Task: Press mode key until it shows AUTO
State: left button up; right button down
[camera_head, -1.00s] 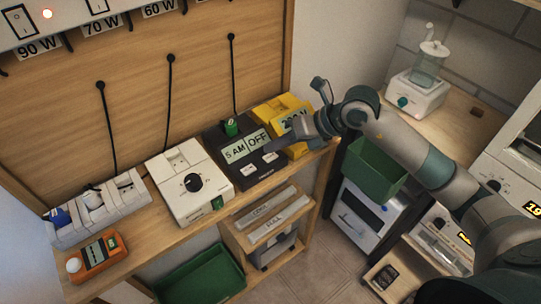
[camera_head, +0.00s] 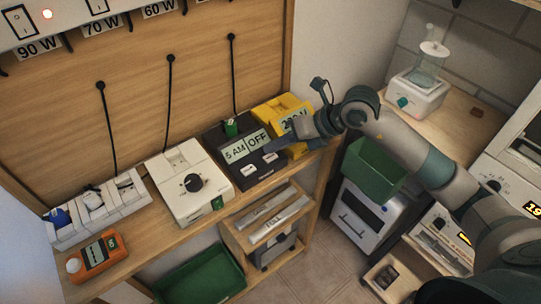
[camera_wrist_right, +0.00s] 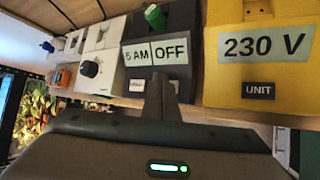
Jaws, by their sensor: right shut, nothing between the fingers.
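The black timer unit (camera_head: 221,149) stands on the wooden shelf, with a display (camera_head: 247,146) that reads "5 AM" and "OFF". It also shows in the wrist view, where the "OFF" panel (camera_wrist_right: 171,51) is readable. Two small pale keys sit below the display, a left key (camera_head: 248,170) and a right key (camera_head: 270,157); their lettering is too small to read. My right gripper (camera_head: 270,148) is shut and empty, its tips just in front of the display's right part, near the right key. I cannot tell if they touch. My left gripper is out of view.
A yellow unit (camera_wrist_right: 258,83) marked "230 V" stands close on the timer's right. A white box with a black knob (camera_head: 193,183) stands on its left. A green plug (camera_head: 231,128) sits on the timer's top. A green bin (camera_head: 374,172) is below my right arm.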

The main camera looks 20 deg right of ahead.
aim_at(275, 158)
jog(key=shift+f, duration=0.1)
dwell(0.5)
jog(key=shift+f+b, duration=0.35)
jog(key=shift+b, duration=0.1)
jog(key=shift+f+b, duration=0.3)
jog(key=shift+f, duration=0.05)
dwell(0.6)
jog(key=shift+r, duration=0.2)
jog(key=shift+r+p, duration=0.45)
jog(key=shift+r, duration=0.15)
jog(key=shift+r, duration=0.15)
jog(key=shift+r+p, duration=1.55)
jog(key=shift+r, duration=0.8)
jog(key=shift+a, duration=0.1)
